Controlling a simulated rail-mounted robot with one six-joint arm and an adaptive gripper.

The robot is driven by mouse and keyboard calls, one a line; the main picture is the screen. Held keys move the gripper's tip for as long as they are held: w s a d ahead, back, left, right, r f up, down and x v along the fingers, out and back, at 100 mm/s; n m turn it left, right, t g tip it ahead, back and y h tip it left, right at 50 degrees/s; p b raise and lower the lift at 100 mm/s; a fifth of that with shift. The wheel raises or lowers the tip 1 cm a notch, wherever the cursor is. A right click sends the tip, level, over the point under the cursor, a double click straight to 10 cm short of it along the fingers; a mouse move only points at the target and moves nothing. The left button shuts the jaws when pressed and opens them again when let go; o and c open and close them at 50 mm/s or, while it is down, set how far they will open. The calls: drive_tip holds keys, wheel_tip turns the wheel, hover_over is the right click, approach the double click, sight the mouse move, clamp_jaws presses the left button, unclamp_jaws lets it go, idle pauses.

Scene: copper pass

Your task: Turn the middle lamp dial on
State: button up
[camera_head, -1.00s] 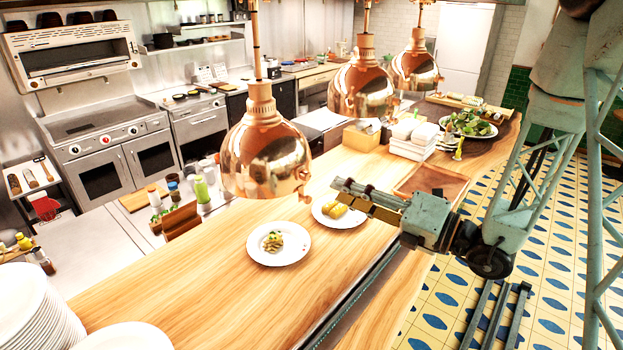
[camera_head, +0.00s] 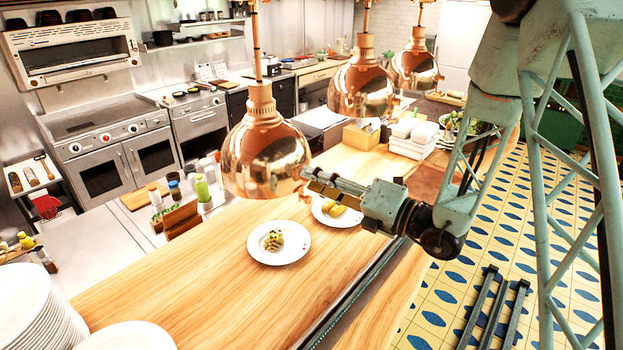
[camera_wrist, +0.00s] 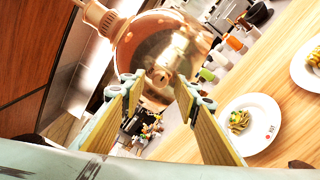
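Three copper heat lamps hang in a row over the wooden counter: the nearest lamp (camera_head: 258,150), the middle lamp (camera_head: 358,92) and the far lamp (camera_head: 415,68). My gripper (camera_head: 308,182) is at the lower right side of the nearest lamp, in front of its rim where the dial sits; the dial is mostly hidden there. In the wrist view a copper lamp (camera_wrist: 150,28) fills the top, with a small copper dial (camera_wrist: 160,75) between and beyond my open fingers. I cannot tell whether the fingers touch it. My fingers are apart and hold nothing.
Two plates of food, one plate (camera_head: 279,243) and another plate (camera_head: 337,212), stand on the counter (camera_head: 190,300) below my gripper. Stacked plates (camera_head: 35,310) are at the lower left. Sauce bottles (camera_head: 201,188) stand behind the nearest lamp. White containers (camera_head: 412,135) are further back.

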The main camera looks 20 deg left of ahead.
drive_tip(key=shift+w+a, duration=0.2)
drive_tip(key=shift+a, duration=0.45)
drive_tip(key=shift+c, duration=0.7)
drive_tip(key=c, duration=0.7)
